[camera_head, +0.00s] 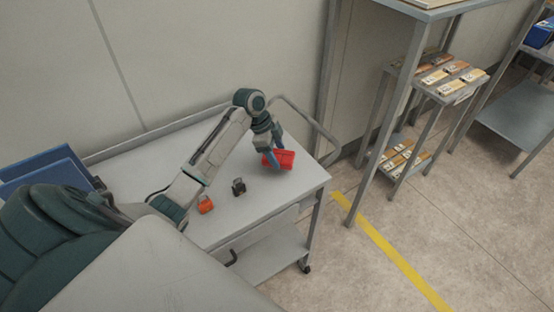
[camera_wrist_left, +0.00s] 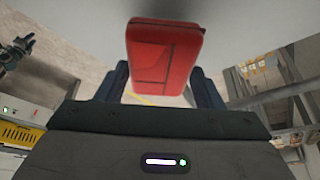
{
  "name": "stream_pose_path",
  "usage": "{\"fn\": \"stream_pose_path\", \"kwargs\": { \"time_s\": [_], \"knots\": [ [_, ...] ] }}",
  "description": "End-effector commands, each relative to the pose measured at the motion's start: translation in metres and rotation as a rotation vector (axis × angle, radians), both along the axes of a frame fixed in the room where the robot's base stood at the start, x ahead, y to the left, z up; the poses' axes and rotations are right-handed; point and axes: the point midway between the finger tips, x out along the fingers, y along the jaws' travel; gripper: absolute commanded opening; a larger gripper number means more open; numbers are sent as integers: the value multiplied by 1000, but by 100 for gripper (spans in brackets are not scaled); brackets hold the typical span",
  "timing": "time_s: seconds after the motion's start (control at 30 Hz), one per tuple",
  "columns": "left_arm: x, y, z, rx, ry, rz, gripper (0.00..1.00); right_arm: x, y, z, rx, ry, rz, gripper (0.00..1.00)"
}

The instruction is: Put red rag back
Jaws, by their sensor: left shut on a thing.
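The red rag (camera_head: 286,160) is a folded red block at the right end of the grey cart top. My left gripper (camera_head: 274,151) reaches down over it from the left and is shut on it. In the left wrist view the rag (camera_wrist_left: 165,55) sits between the two dark blue fingers (camera_wrist_left: 165,82), with its far end sticking out past them. I cannot tell whether the rag touches the cart top.
The cart top (camera_head: 240,222) also bears an orange item (camera_head: 205,205) and a small black item (camera_head: 239,187). Blue bins (camera_head: 50,168) stand at its left end. A metal rack (camera_head: 440,88) with boxes stands at the right. The floor between is clear.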

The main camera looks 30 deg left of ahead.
Motion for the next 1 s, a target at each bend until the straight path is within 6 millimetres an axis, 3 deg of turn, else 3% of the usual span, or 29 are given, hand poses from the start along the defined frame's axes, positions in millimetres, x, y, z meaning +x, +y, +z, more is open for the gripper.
{"fn": "stream_pose_path", "kwargs": {
  "time_s": [0.4, 0.57, 0.6, 0.7, 1.0],
  "knots": [
    [0, -1, -42, 0, -2, -1, 43, -10, -2, 16, -3, 13, 1, 36],
    [0, -1, -45, 0, -3, -2, 43, -10, -2, 15, -3, 13, 1, 36],
    [0, -1, -45, 0, -3, -2, 65, -10, -2, 14, -3, 13, 1, 36],
    [0, -1, -45, 0, -2, -1, 83, -10, -2, 14, -2, 13, 0, 36],
    [0, 0, -43, 0, -3, -2, 83, -8, -2, 14, -2, 11, 0, 36]
  ]
}}
